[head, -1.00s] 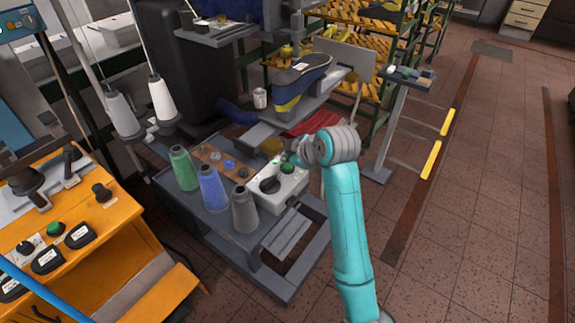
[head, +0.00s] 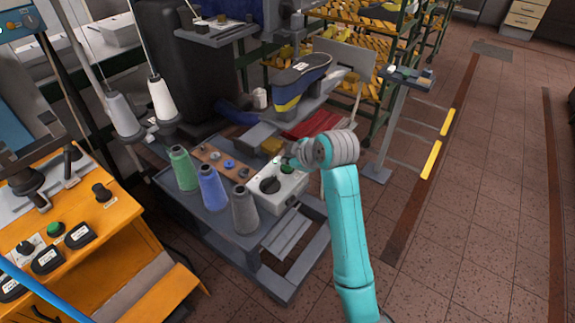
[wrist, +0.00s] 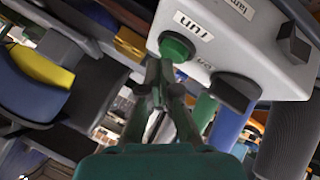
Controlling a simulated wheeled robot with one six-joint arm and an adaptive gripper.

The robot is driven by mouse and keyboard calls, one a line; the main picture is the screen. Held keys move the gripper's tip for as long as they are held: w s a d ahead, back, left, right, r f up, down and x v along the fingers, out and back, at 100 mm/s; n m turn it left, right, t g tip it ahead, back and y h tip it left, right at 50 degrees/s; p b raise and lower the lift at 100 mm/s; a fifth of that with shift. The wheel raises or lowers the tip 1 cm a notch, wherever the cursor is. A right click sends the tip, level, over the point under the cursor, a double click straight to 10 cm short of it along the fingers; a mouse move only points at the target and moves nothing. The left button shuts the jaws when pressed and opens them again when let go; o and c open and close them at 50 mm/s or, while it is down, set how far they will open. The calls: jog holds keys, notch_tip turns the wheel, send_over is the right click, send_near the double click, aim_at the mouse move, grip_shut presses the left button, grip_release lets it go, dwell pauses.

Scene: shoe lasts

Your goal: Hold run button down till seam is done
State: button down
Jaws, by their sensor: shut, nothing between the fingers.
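The white control box (head: 290,190) stands on the grey machine bed. Its green button (head: 287,169) shows just left of my wrist in the head view, behind a black knob (head: 270,185). In the wrist view the green button (wrist: 177,47) sits on the white face beside a label reading "run". My gripper (wrist: 160,66) is shut and empty, its tips at the lower left edge of the button. I cannot tell whether they touch or press it. A shoe last (head: 300,78) with a blue and yellow shoe form rests on the machine arm behind.
Green (head: 183,168), blue (head: 212,188) and grey (head: 245,210) thread cones stand left of the box. An orange control desk (head: 120,235) is at left. A small grey stand (head: 385,135) is at right.

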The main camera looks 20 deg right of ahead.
jog(key=shift+f, duration=0.45)
dwell(0.4)
jog(key=shift+r, duration=0.1)
dwell(1.9)
jog(key=shift+r, duration=3.4)
